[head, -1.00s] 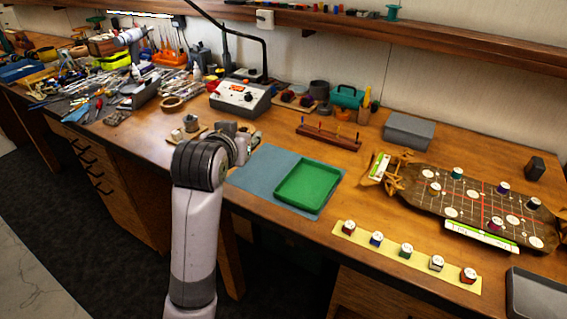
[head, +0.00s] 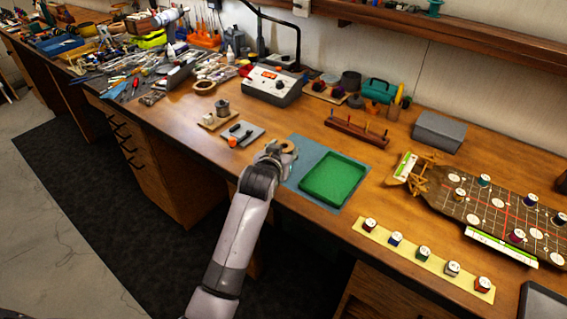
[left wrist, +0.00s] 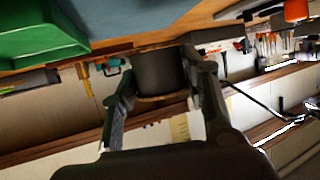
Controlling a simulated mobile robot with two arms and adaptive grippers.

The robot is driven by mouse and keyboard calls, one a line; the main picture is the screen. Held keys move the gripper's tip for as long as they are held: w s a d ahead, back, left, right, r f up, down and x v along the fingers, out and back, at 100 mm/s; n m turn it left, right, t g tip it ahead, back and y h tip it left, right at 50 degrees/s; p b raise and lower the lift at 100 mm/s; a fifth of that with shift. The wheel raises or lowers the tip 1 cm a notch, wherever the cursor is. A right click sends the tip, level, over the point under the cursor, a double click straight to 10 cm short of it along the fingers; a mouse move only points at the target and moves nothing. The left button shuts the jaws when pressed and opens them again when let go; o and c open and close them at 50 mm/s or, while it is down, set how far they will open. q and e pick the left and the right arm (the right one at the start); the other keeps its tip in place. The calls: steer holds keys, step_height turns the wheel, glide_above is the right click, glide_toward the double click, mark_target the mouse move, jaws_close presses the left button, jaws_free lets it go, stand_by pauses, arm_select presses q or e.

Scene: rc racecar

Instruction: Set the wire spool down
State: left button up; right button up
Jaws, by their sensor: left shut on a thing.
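My left gripper (head: 284,151) is shut on the wire spool (head: 290,146), at the left edge of the blue mat in the head view. The spool shows there as a small tan round end, partly hidden by the gripper. In the left wrist view the spool (left wrist: 160,72) is a dark cylinder with a tan rim, between the two fingers (left wrist: 162,95). I cannot tell whether it touches the surface below. The blue mat (head: 307,150) lies on the bench, with a green tray (head: 334,180) on its right part. My right gripper is not in view.
A grey plate (head: 250,131) with small dark parts and an orange item (head: 233,142) lie left of the gripper. A wooden peg rack (head: 356,131) stands behind the tray. A pale strip (head: 408,251) with several labelled pieces lies at right front.

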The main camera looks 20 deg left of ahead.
arm_select(q)
steer(key=shift+f, duration=2.3)
steer(key=shift+f, duration=0.15)
steer(key=o, duration=1.2)
